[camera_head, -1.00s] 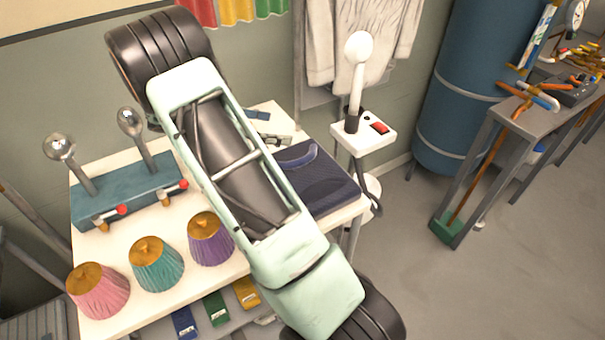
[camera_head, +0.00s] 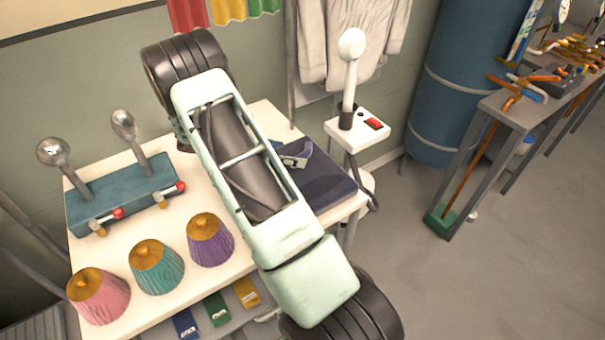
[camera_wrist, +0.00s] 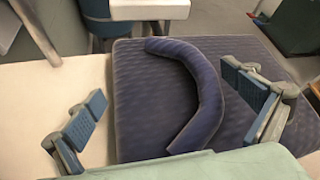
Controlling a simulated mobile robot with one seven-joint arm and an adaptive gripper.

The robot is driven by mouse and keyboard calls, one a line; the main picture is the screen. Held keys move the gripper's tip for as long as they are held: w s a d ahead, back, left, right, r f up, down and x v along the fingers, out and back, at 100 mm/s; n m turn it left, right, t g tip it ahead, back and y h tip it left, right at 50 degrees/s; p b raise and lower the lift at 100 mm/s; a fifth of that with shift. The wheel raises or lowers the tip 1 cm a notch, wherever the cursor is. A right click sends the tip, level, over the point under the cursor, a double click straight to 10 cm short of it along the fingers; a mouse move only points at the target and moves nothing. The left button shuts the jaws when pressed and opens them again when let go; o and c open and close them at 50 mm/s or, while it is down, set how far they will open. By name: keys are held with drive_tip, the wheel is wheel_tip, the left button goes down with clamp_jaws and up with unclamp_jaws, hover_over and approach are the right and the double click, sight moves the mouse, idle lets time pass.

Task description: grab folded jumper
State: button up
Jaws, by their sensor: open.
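The folded jumper (camera_head: 328,182) is dark navy and lies flat on the right end of the white table, partly hidden by my arm. The wrist view shows its ribbed top (camera_wrist: 145,95) with a raised, curved band (camera_wrist: 208,105) across it. My gripper (camera_wrist: 170,108) is open and empty above the jumper. Its left finger is over the bare table beside the jumper's left edge, and its right finger is over the jumper, right of the band. In the head view one finger of my gripper (camera_head: 297,155) shows at the jumper's far edge. I cannot tell whether either finger touches.
The white table (camera_head: 180,295) also holds pink (camera_head: 98,297), teal (camera_head: 156,268) and purple (camera_head: 210,240) pleated shades and a teal box (camera_head: 125,195) with metal balls. A white lever stand (camera_head: 357,133) rises close behind the jumper. Open floor lies to the right.

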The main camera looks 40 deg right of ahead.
drive_tip(key=c, duration=1.4)
drive_tip(key=shift+c, duration=0.2)
drive_tip(key=shift+r, duration=0.2)
